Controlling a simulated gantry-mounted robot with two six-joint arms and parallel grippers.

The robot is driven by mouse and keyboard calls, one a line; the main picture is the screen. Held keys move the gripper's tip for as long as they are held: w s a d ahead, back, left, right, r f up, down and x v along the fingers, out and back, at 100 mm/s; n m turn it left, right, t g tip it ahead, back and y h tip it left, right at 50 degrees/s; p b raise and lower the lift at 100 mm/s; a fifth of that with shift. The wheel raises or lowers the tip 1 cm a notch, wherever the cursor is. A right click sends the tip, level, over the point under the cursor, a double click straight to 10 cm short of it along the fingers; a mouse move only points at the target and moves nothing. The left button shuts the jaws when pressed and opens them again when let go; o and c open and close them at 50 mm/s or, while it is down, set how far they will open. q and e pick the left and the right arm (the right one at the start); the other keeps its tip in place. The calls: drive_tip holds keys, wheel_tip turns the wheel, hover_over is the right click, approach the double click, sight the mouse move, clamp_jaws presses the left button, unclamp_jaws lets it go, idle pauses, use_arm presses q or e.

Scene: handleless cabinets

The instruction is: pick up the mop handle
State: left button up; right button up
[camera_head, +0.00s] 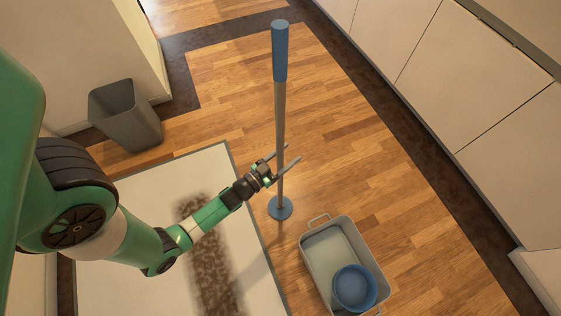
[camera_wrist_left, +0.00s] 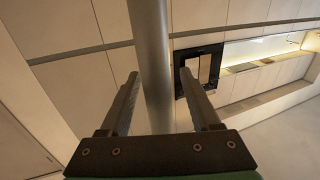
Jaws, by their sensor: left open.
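My left gripper (camera_head: 289,160) is open at the lower part of the pole, above the base. In the left wrist view the grey pole (camera_wrist_left: 152,65) runs between the two open fingers of my left gripper (camera_wrist_left: 158,85), with gaps on both sides. My right gripper is not in view.
A grey tub (camera_head: 318,258) with a blue bowl (camera_head: 354,288) stands right of the mop base. A grey bin (camera_head: 126,116) is at the left. A stained white mat (camera_head: 130,207) lies under my arm. Pale cabinets (camera_head: 467,75) line the right side.

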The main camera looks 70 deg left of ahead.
use_arm(q)
drive_tip(key=shift+c, duration=0.2)
clamp_jaws()
drive_tip(key=shift+r, duration=0.1)
idle(0.4)
